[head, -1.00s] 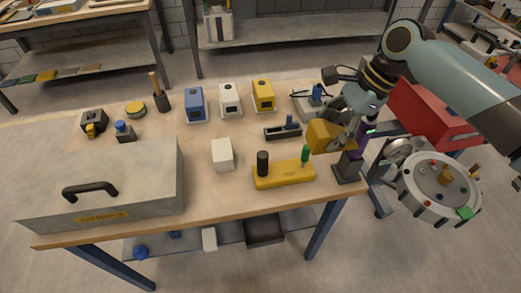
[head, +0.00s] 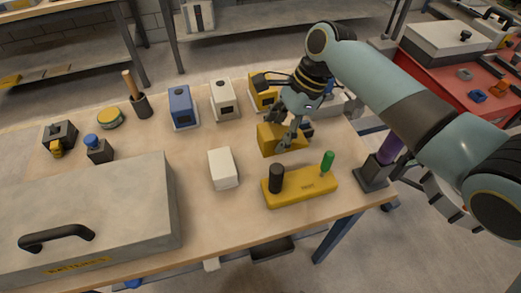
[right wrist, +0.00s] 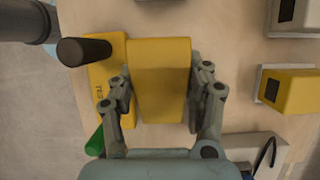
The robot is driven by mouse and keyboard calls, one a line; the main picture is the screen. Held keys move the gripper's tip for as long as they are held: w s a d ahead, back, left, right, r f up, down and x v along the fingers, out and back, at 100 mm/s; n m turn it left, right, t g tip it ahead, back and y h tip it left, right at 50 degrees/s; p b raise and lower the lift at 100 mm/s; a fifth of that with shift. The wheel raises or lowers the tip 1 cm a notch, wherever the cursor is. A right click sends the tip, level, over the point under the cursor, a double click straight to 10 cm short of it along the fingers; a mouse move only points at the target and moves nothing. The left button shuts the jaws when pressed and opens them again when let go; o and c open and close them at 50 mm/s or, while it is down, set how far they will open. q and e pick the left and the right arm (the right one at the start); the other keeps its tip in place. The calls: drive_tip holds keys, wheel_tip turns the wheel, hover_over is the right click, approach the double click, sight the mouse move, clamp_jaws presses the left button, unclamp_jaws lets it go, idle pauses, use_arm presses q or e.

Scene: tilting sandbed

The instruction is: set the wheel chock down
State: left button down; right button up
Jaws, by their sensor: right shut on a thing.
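The wheel chock (head: 272,137) is a yellow block over the right half of the wooden table (head: 200,206). My right gripper (head: 288,140) is shut on it, with one finger on each side. The right wrist view shows the chock (right wrist: 160,75) between the two fingers of the right gripper (right wrist: 161,100). The chock is low over the wood; I cannot tell whether its underside touches. My left gripper is not in view.
The yellow test base (head: 300,190) with black and green posts is just in front of the chock. A white block (head: 222,168) lies to its left. Blue (head: 180,108), white (head: 224,100) and yellow (head: 262,92) boxes stand behind. A grey battery case (head: 90,215) fills the front left.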

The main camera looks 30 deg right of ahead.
sight(259, 140)
drive_tip(key=a+f, duration=0.1)
drive_tip(key=w+a+f, duration=0.1)
drive_tip(key=a, duration=0.1)
drive_tip(key=a+f, duration=0.1)
drive_tip(key=shift+w+a, duration=0.25)
drive_tip(key=shift+w, duration=0.05)
wheel_tip(259, 140, down, 4)
drive_tip(key=shift+r, duration=0.1)
drive_tip(key=o, duration=1.4)
drive_tip(key=shift+s, duration=0.1)
